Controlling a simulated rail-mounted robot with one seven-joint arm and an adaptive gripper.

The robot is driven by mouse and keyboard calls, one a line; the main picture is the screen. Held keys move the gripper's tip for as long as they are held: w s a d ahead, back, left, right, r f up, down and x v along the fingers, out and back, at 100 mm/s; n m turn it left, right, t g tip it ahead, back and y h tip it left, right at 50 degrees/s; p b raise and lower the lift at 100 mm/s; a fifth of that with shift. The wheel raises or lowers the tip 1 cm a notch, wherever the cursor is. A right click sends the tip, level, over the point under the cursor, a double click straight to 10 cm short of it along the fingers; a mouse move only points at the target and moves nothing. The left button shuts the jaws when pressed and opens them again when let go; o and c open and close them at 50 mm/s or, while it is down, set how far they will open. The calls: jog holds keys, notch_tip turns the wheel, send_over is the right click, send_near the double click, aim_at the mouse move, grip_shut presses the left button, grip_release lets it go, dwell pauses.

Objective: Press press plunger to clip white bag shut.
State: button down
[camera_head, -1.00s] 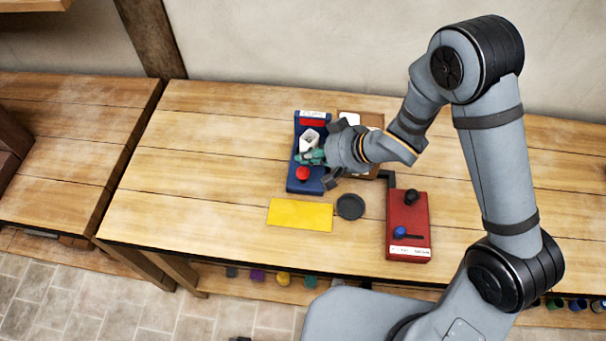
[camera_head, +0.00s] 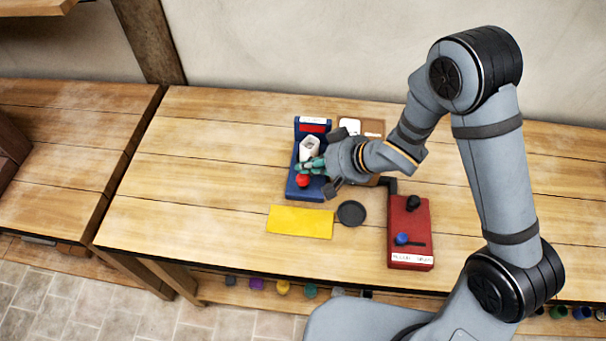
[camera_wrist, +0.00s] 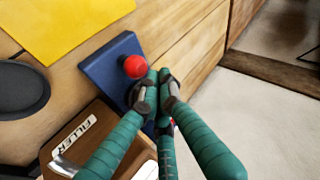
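The blue press (camera_head: 296,190) stands on the bench with a red ball knob, the plunger (camera_head: 302,180), at its near end. The knob also shows in the wrist view (camera_wrist: 135,67). The white bag (camera_head: 309,147) stands upright on the blue base behind the knob. My gripper (camera_head: 303,166) comes in from the right with its green fingers between bag and knob. In the wrist view its fingertips (camera_wrist: 158,78) are drawn together just beside the knob, with nothing visible between them. I cannot tell whether they touch it. The bag is mostly hidden there by the fingers.
A yellow mat (camera_head: 300,222) and dark round dish (camera_head: 351,213) lie in front. A red box with knobs (camera_head: 410,250) stands right. A brown tray (camera_wrist: 83,142) with a label is close beside the press. The bench's left part is clear.

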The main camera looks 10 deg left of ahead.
aim_at(306, 177)
jog(key=shift+f, duration=0.15)
dwell(0.5)
jog(key=shift+f+b, duration=0.3)
jog(key=shift+b, duration=0.25)
jog(key=shift+f+b, duration=0.9)
jog(key=shift+f, duration=0.05)
dwell(0.7)
jog(key=shift+r, duration=0.2)
jog(key=shift+r+p, duration=1.05)
jog(key=shift+r, duration=0.1)
jog(key=shift+r, duration=0.1)
jog(key=shift+r+p, duration=2.1)
jog(key=shift+r, duration=0.3)
